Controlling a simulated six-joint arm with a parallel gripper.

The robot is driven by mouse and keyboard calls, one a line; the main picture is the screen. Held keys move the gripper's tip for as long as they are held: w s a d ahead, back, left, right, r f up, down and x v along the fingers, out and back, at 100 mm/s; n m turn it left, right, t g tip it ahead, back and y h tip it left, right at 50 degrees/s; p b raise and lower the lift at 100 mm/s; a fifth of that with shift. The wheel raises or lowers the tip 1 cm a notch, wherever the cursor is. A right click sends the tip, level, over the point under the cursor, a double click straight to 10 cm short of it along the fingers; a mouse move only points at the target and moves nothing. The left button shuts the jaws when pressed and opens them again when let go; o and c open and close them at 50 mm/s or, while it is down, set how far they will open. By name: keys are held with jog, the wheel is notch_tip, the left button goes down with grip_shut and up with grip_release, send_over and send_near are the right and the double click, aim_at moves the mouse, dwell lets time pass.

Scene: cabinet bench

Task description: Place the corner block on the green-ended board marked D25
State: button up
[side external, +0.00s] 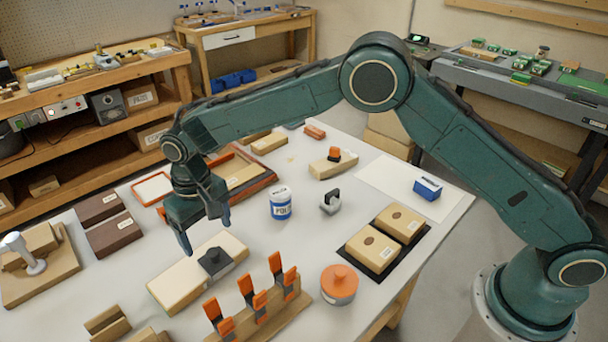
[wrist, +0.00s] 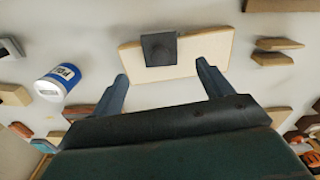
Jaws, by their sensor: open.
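My gripper (side external: 206,236) is open and empty above this board. In the wrist view its fingertips (wrist: 162,70) are spread, with the block beyond and between them. A small grey piece with a dark top (side external: 331,201) stands mid-bench. I cannot make out green ends or a D25 mark.
A blue-and-white can (side external: 280,203) stands right of my gripper. A rack with orange clamps (side external: 262,316) and an orange-lidded round tub (side external: 339,285) are in front. Another board (side external: 325,169) carries an orange-topped piece behind. Two dark brown boards (side external: 113,235) (side external: 98,208) lie left.

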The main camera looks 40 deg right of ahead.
aim_at(213, 252)
jog(key=shift+r, duration=2.05)
jog(key=s+d+r+t, duration=0.1)
jog(key=s+d+r, duration=0.5)
jog(key=d+r, duration=0.35)
jog(key=s+d+r+t, duration=0.2)
jog(key=s+d+r, duration=0.4)
jog(key=d+r, duration=0.35)
jog(key=s+d+t, duration=0.1)
jog(key=s+d, duration=0.2)
jog(key=s, duration=0.4)
jog(key=s+d+f+m, duration=0.1)
jog(key=s+d, duration=0.2)
jog(key=s, duration=0.4)
jog(key=s+d+t, duration=0.1)
jog(key=s+d, duration=0.3)
jog(key=s, duration=0.3)
jog(key=shift+f+m+t, duration=0.2)
jog(key=shift+m+t, duration=0.1)
